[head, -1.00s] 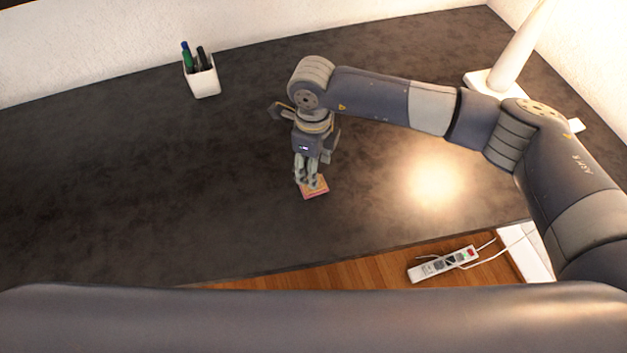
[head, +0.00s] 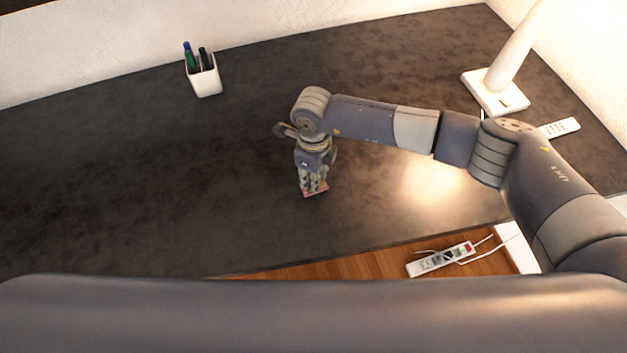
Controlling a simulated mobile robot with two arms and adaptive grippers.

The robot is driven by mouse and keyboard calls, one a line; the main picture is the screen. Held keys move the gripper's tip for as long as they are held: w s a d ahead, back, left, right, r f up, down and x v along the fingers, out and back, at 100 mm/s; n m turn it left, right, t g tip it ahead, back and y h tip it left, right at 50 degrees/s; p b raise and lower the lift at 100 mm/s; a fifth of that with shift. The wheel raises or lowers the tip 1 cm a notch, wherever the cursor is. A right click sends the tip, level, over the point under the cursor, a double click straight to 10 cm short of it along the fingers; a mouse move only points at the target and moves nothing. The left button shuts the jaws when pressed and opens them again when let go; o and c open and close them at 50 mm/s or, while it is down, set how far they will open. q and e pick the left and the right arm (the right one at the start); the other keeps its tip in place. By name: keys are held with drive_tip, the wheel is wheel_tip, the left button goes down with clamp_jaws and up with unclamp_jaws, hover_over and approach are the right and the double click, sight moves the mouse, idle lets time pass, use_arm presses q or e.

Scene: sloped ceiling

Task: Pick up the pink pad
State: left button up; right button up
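The pink pad (head: 315,192) is small and flat, near the middle of the dark desk. Only thin pink parts of it show, because the fingers of my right gripper (head: 314,186) cover most of it. The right gripper points down, with its fingertips right at the pad. Its fingers look a little apart, but I cannot tell whether they grip the pad or whether it is off the desk. My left gripper is not in view.
On the dark desk (head: 130,190), a white pen cup (head: 206,82) stands at the back. A white lamp (head: 497,92) and a remote (head: 560,128) are at the right. A power strip (head: 440,260) lies below the front edge. The left side is clear.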

drive_tip(key=shift+r, duration=0.15)
drive_tip(key=shift+r, duration=0.2)
drive_tip(key=r+b, duration=0.1)
drive_tip(key=s+r+b, duration=0.1)
drive_tip(key=shift+r, duration=0.35)
drive_tip(key=s+b, duration=0.1)
drive_tip(key=s, duration=0.3)
drive_tip(key=s+a+r+b, duration=0.1)
drive_tip(key=s+b, duration=0.1)
drive_tip(key=s, duration=0.3)
drive_tip(key=s+b, duration=0.1)
drive_tip(key=s, duration=0.4)
drive_tip(key=shift+a+r, duration=0.2)
drive_tip(key=shift+a, duration=0.2)
drive_tip(key=shift+s+r, duration=0.15)
drive_tip(key=shift+s, duration=0.3)
drive_tip(key=shift+o, duration=0.6)
